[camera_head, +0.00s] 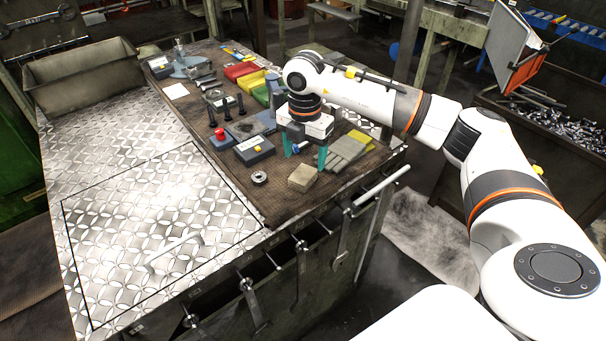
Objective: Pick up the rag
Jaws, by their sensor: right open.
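A small beige folded piece (303,178), which looks like the rag, lies on the brown mat of the workbench, near its front edge. My right gripper (305,152) points down just behind it. The gripper seems above or close to the mat; the exact height cannot be told. My left gripper is not in the view.
Grey and yellow gloves or cloths (346,153) lie right of the gripper. A dark box with a yellow button (254,150), a red-button box (221,137), black upright pins (227,108) and a small metal ring (259,178) stand left. The patterned metal plate (120,160) at left is clear.

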